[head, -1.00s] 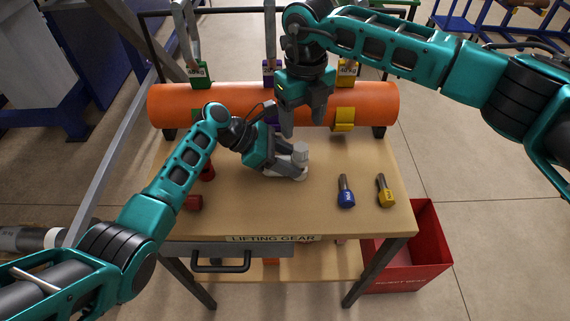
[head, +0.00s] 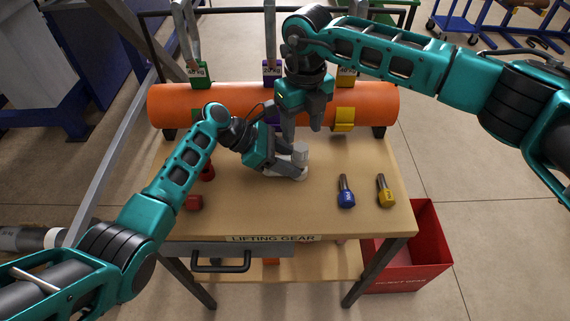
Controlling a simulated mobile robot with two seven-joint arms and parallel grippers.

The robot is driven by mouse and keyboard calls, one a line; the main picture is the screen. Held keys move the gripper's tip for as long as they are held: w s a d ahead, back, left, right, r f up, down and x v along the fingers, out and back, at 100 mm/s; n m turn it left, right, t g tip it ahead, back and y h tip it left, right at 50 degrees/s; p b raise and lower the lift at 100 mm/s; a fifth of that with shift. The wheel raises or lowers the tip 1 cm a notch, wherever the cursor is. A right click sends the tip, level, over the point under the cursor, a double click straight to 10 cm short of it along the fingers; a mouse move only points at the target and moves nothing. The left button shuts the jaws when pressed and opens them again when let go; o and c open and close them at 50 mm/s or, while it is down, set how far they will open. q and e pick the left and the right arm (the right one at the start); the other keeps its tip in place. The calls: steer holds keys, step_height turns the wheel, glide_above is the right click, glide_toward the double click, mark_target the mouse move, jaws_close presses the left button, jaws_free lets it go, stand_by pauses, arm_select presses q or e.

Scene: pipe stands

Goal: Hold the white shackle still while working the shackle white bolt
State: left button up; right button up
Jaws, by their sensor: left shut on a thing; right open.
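The white shackle (head: 284,171) lies on the wooden table in the middle. My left gripper (head: 278,160) comes in from the left and is shut on the shackle, hiding part of it. The white bolt (head: 301,153) stands up at the right end of the shackle. My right gripper (head: 302,128) is open and points down just above the bolt, with its fingers apart and nothing between them. I cannot tell the exact gap between its fingertips and the bolt head.
An orange pipe (head: 240,104) spans the table's back, with coloured slings on it. Red parts (head: 194,202) lie at the left. A red bin (head: 415,250) is on the floor.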

mark_target(301, 147)
steer(key=shift+f, duration=2.8)
jaws_close()
jaws_free()
steer(key=shift+r, duration=3.05)
step_height(301, 147, up, 8)
arm_select(q)
steer(key=o, duration=1.2)
